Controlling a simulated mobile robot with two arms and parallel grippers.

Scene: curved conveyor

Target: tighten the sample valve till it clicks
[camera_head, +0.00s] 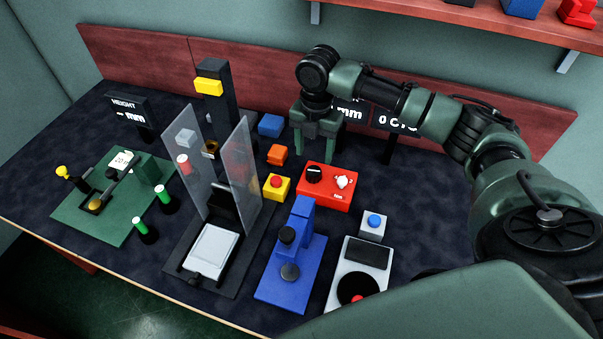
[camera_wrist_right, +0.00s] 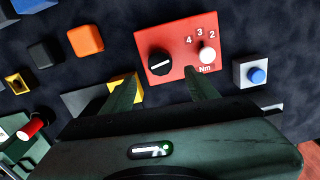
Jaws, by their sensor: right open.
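A red box (camera_head: 313,194) stands on the dark table, right of centre; it also shows in the right wrist view (camera_wrist_right: 180,68). On its top is a black knob (camera_head: 314,174) with a white line, also in the wrist view (camera_wrist_right: 160,64). Beside it is a white knob (camera_head: 344,181), also in the wrist view (camera_wrist_right: 206,55), with the digits 4, 3, 2 and "Nm" near it. No label names the sample valve. My right gripper (camera_head: 314,155) is open and empty, fingers apart, behind the red box and not touching it. My left gripper is not in view.
A yellow box with a red button (camera_head: 276,187), an orange block (camera_head: 278,154) and a blue block (camera_head: 270,125) stand left of the red box. A grey box with a blue button (camera_head: 373,224) and a blue device (camera_head: 290,270) are nearer. Clear panels (camera_head: 240,165) rise on the left.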

